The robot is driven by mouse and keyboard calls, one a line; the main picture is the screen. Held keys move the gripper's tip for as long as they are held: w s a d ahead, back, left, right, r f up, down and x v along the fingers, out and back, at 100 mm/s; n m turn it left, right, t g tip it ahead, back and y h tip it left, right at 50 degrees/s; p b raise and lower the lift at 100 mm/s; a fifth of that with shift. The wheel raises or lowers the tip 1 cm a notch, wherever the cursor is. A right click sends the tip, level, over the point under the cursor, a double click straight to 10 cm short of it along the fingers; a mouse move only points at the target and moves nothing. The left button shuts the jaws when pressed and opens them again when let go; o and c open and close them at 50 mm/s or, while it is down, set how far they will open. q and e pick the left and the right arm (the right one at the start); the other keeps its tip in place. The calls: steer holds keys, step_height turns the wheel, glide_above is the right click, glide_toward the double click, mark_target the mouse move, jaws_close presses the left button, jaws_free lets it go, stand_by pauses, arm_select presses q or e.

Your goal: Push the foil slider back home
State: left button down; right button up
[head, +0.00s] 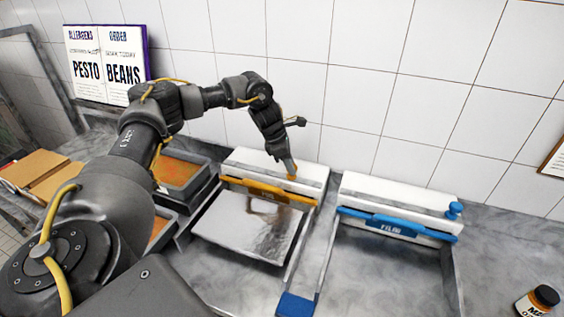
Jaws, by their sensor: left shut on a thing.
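The foil dispenser (238,164) is a white box with an orange front bar (250,187), standing against the tiled wall. A shiny foil sheet (245,222) lies in front of it. The orange foil slider (292,177) is on the box top, right of its middle and short of the right end. My left gripper (289,168) points down from above and is shut on the slider; its fingertips partly hide it. My right gripper is not in view.
A similar white film dispenser (390,194) with a blue bar stands to the right, its blue slider (454,210) at the right end. Dark trays (207,183) of orange food stand left. A jar (537,302) stands at lower right. A sign (106,63) stands behind my arm.

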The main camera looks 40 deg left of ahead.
arm_select(q)
steer(key=d, duration=0.2)
steer(key=w+d, duration=0.1)
steer(key=d, duration=0.1)
steer(key=w+d, duration=0.1)
steer(key=d, duration=0.2)
steer(key=shift+w, duration=0.2)
steer(key=shift+a, duration=0.1)
steer(key=c, duration=1.3)
jaws_free()
steer(key=shift+o, duration=1.3)
steer(key=shift+w+d, duration=0.1)
steer(key=shift+d, duration=0.15)
steer(key=shift+a, duration=0.1)
steer(key=shift+a, duration=0.1)
